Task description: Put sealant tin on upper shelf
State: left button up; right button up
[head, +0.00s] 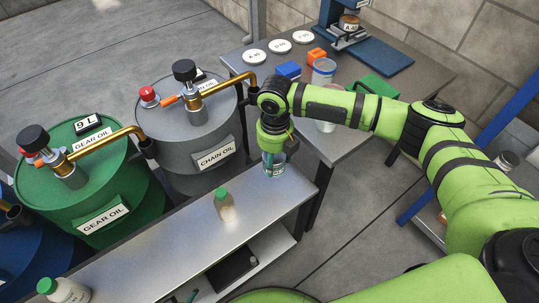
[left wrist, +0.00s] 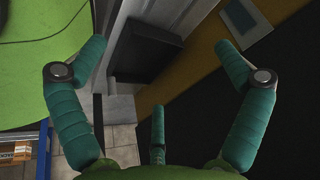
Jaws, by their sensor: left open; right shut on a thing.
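My right gripper (head: 273,163) is at the far right end of the metal bench, pointing down and shut on a small pale container. The fingers hide most of this container, and I cannot read a label to tell whether it is the sealant tin. My left gripper (left wrist: 160,48) shows only in the left wrist view, with its teal fingers spread wide and nothing between them. A blue-framed shelf rack (head: 508,122) stands at the right edge of the head view, partly hidden by my right arm. A small tin (head: 506,161) stands on it.
The metal bench (head: 170,240) holds a green-capped bottle (head: 225,206) and another bottle (head: 64,291). Green (head: 84,165) and grey (head: 190,120) oil drums with pumps stand behind it. The back table (head: 425,72) carries a white-and-blue tub (head: 323,71), blocks and discs.

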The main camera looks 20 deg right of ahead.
aim_at(278, 159)
jog(key=shift+r, duration=0.95)
jog(key=r+m+p, duration=0.1)
jog(key=r+m, duration=0.1)
jog(key=s+r+m+p, duration=0.1)
jog(key=r+m+p, duration=0.1)
jog(key=r+m, duration=0.1)
jog(key=r+m+p, duration=0.1)
jog(key=r+m, duration=0.1)
jog(key=m, duration=0.1)
jog(key=shift+s+d+r+p, duration=0.2)
jog(key=shift+d+p, duration=0.1)
pick_arm(q)
jog(key=s+a+r+g+p, duration=0.1)
jog(key=s+r+p, duration=0.4)
jog(key=s, duration=0.4)
jog(key=s+a+r+g+p, duration=0.1)
jog(key=s+r+g+p, duration=0.1)
jog(key=s+r+p, duration=0.3)
jog(key=s+p, duration=0.2)
jog(key=s, duration=0.1)
jog(key=shift+s, duration=0.4)
pick_arm(e)
jog(key=s+d+r+m, duration=0.1)
jog(key=s+r+m, duration=0.3)
jog(key=r+m, duration=0.6)
jog(key=s+d+r+m, duration=0.2)
jog(key=s+r+m, duration=0.2)
jog(key=r+m, duration=0.7)
jog(key=m, duration=0.6)
jog(key=shift+m, duration=0.3)
